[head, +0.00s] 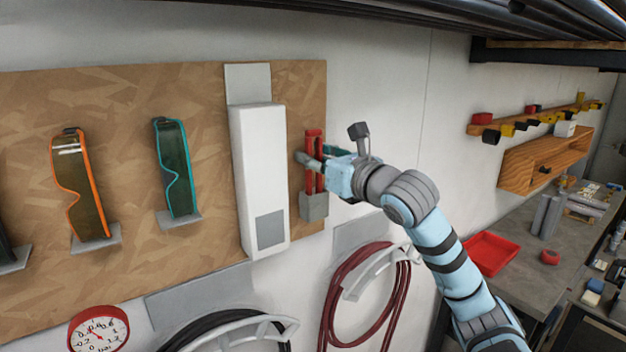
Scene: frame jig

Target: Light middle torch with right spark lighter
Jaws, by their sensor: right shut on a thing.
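A red spark lighter (312,139), seen as two upright red bars, stands at the right edge of the wooden wall board. Its lower end is in a small grey holder (313,207). My right gripper (308,163) reaches in from the right and is shut on the spark lighter at mid-height, hiding part of it. I see no torch that I can make out in this view. My left gripper is not in view.
A white box (258,165) is mounted just left of the lighter. Goggles (80,190) and teal-framed goggles (176,165) hang farther left. A workbench with a red tray (490,253) stands at right.

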